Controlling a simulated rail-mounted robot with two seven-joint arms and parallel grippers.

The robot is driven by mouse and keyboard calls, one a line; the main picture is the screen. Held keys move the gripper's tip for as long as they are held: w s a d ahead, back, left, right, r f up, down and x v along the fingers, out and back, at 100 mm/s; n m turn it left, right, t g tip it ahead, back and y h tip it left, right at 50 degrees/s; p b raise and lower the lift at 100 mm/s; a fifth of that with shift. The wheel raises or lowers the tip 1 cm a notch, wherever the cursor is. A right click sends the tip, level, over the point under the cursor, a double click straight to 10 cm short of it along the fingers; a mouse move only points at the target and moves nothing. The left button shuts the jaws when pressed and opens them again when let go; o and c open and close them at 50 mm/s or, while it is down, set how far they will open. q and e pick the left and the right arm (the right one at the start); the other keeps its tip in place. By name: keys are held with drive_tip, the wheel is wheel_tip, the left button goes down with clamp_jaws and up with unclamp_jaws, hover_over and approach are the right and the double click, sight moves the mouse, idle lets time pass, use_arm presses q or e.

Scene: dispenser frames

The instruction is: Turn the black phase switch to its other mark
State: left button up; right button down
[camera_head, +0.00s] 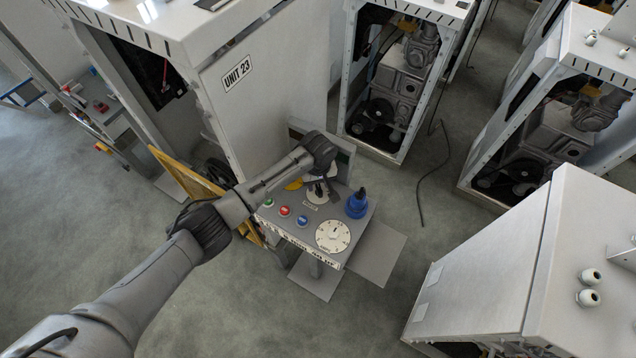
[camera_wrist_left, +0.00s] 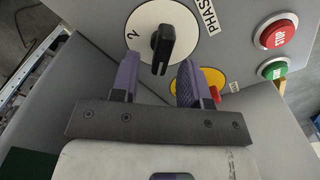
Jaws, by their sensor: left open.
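The black phase switch (camera_wrist_left: 163,46) is a bar-shaped knob on a white round plate (camera_wrist_left: 186,22). A "2" mark shows left of the knob and a PHASE label right of the plate. The knob stands nearly upright in the wrist view; which mark it points at I cannot tell. My left gripper (camera_wrist_left: 159,64) is open, its two purple-grey fingers apart below the knob, with the knob's lower end lying across the gap between them. In the head view, the left gripper (camera_head: 321,182) hangs over the switch's white plate (camera_head: 314,196), partly hiding it. My right gripper is not in view.
The panel also carries a green button (camera_head: 268,202), a red button (camera_head: 285,211), a white dial (camera_head: 332,237) and a blue fitting with a black top (camera_head: 357,205). A yellow disc (camera_wrist_left: 211,78) lies close by the right finger. Cabinet UNIT 23 (camera_head: 262,105) rises behind.

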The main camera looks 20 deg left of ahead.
use_arm(q)
drive_tip(key=shift+f, duration=0.55)
clamp_jaws()
